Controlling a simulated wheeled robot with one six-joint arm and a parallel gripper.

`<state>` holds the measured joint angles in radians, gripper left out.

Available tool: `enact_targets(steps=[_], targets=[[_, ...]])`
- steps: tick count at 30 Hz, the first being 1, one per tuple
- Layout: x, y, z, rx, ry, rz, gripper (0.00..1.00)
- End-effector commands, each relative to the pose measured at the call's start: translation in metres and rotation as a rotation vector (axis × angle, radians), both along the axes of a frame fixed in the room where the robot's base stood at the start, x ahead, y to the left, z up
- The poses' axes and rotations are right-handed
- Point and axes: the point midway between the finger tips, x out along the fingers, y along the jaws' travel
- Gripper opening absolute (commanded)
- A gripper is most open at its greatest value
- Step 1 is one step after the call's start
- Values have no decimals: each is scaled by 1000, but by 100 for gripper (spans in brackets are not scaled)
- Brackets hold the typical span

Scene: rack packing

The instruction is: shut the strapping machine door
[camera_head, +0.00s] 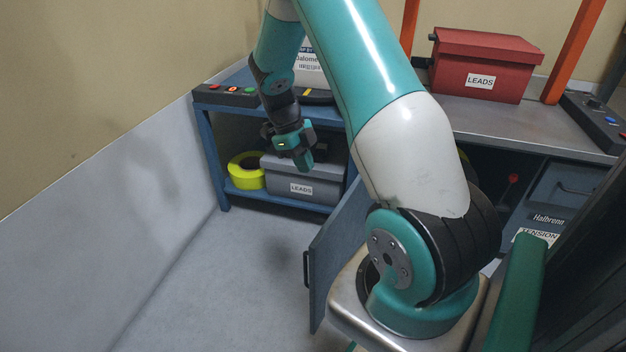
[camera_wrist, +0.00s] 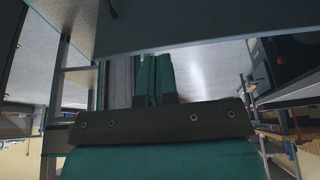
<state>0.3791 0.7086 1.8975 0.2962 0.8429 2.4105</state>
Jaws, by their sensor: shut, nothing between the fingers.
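The strapping machine door (camera_head: 332,258) is a blue-grey panel standing open, swung out from the machine's front toward me. Its dark handle (camera_head: 306,268) is on its left, free edge. My arm hides its hinge side. The machine's dark open compartment (camera_head: 488,165) shows partly behind my arm. My gripper (camera_head: 306,164) is shut and empty, pointing down in front of the shelf unit, above and left of the door and apart from its handle. In the wrist view the teal fingertips (camera_wrist: 155,72) are together with nothing between them.
A blue shelf unit (camera_head: 212,160) at the back holds a yellow tape roll (camera_head: 246,171) and a grey LEADS box (camera_head: 300,187). A red LEADS box (camera_head: 482,66) stands on the machine's top. A wall (camera_head: 110,190) bounds the left. The floor (camera_head: 235,275) left of the door is clear.

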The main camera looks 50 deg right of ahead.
Motion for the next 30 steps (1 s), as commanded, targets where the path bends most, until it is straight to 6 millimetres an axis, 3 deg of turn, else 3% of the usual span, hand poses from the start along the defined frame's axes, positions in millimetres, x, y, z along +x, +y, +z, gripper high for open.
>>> enact_targets(steps=[12, 20, 30], targets=[[-33, -4, -84, 4, 3, 4, 0], [-65, -10, -78, 3, -1, 4, 0], [-70, -11, -77, 4, 0, 6, 0]])
